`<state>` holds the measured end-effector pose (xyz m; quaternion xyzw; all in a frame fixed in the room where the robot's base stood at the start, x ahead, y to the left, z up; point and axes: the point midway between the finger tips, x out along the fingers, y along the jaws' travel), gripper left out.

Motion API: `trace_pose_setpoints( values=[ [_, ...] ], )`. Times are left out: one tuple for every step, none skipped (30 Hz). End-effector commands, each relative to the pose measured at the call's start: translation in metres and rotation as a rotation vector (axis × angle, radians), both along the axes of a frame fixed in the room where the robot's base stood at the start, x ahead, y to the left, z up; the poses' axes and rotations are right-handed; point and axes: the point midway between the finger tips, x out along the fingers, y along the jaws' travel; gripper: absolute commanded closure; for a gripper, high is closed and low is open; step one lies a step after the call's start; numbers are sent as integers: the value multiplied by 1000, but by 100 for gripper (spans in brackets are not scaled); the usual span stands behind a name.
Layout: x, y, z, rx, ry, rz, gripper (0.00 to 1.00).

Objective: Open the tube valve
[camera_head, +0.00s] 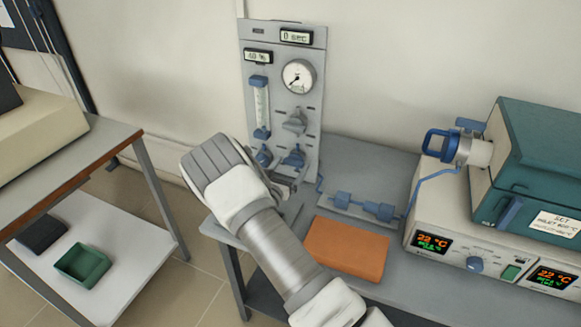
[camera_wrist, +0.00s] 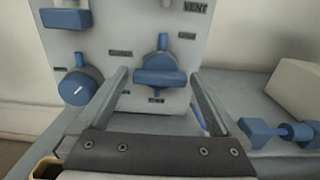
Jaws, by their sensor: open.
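The grey gas panel (camera_head: 281,75) stands upright at the back of the bench. Low on it are two blue valves, a right one (camera_head: 293,157) and a left round knob (camera_head: 264,155). In the wrist view the right valve (camera_wrist: 160,78) has a blue handle lying crosswise. The left knob (camera_wrist: 78,89) carries a white mark. The small labels near them are too blurred to read, so I cannot tell which names the tube. My gripper (camera_wrist: 158,72) is open and empty, its fingers on either side of the right valve in view. Contact is not visible. My arm partly hides the gripper (camera_head: 286,182) in the head view.
An orange block (camera_head: 347,248) lies on the bench, right of my arm. Blue inline fittings (camera_head: 362,204) and tubing run toward the furnace (camera_head: 534,165) at the right. A grey valve (camera_head: 295,121) and a gauge (camera_head: 299,76) sit higher on the panel.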

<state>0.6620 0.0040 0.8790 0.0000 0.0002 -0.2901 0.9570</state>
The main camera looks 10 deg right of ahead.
Motion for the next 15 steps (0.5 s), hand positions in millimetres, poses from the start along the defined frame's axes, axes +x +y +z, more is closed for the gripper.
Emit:
trace_pose_setpoints(
  values=[
    [1, -1, 0, 0, 0, 0, 0],
    [1, -1, 0, 0, 0, 0, 0],
    [1, -1, 0, 0, 0, 0, 0],
    [1, -1, 0, 0, 0, 0, 0],
    [1, -1, 0, 0, 0, 0, 0],
    [1, -1, 0, 0, 0, 0, 0],
    [1, -1, 0, 0, 0, 0, 0],
    [1, -1, 0, 0, 0, 0, 4],
    [1, -1, 0, 0, 0, 0, 11],
    [1, -1, 0, 0, 0, 0, 16],
    [1, -1, 0, 0, 0, 0, 22],
    [1, -1, 0, 0, 0, 0, 29],
    [1, -1, 0, 0, 0, 0, 34],
    [1, -1, 0, 0, 0, 0, 40],
    [1, -1, 0, 0, 0, 0, 47]
  ],
)
